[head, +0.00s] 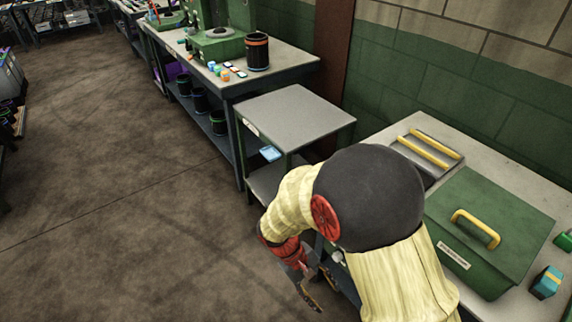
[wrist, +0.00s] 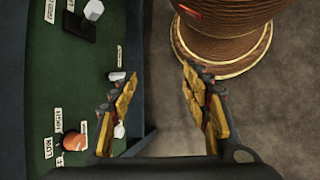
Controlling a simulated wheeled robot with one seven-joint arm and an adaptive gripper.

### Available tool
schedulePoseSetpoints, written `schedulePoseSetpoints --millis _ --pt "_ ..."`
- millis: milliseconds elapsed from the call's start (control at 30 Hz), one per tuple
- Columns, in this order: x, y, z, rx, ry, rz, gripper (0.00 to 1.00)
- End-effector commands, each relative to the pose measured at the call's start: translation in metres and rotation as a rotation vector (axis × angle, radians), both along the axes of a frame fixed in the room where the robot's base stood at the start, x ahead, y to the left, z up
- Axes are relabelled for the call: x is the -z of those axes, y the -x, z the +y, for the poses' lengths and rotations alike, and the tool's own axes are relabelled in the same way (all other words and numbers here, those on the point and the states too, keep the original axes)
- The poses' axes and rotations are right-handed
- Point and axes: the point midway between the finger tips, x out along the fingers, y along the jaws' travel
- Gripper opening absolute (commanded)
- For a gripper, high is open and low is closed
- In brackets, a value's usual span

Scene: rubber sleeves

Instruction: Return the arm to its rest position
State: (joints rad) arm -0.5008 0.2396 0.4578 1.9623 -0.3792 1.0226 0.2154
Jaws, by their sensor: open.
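My arm, in a cream sleeve with a dark rounded cover and red bands, reaches down beside the right-hand bench in the head view. My gripper (head: 312,287) hangs low at its end, beside the bench's side. In the wrist view, my gripper (wrist: 158,75) has its two yellow-padded fingers spread apart, with nothing between them. The fingers point past the edge of a green-lined surface (wrist: 70,105). Part of the bench and its lower level is hidden behind my arm in the head view.
The right-hand bench (head: 426,127) bears a green lidded box (head: 490,215) with a yellow handle. A small grey table (head: 295,112) stands beyond my arm. The green-lined surface holds labels and small parts, including an orange one (wrist: 75,141). Floor (head: 120,190) at left is clear.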

Motion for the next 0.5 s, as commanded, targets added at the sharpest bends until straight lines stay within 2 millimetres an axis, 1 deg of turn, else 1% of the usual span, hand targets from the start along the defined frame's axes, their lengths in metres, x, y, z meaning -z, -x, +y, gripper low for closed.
schedulePoseSetpoints --millis 33,100,267,300,500 --pt "-0.023 0.002 -0.001 0.025 -0.053 -0.026 0.48" --pt "-0.049 0.006 -0.002 0.051 -0.123 -0.058 0.48" --pt "-0.105 0.016 -0.006 0.117 -0.269 -0.157 0.48" --pt "-0.119 0.019 -0.008 0.134 -0.302 -0.187 0.48" --pt "-0.184 0.035 -0.019 0.237 -0.441 -0.361 0.48"
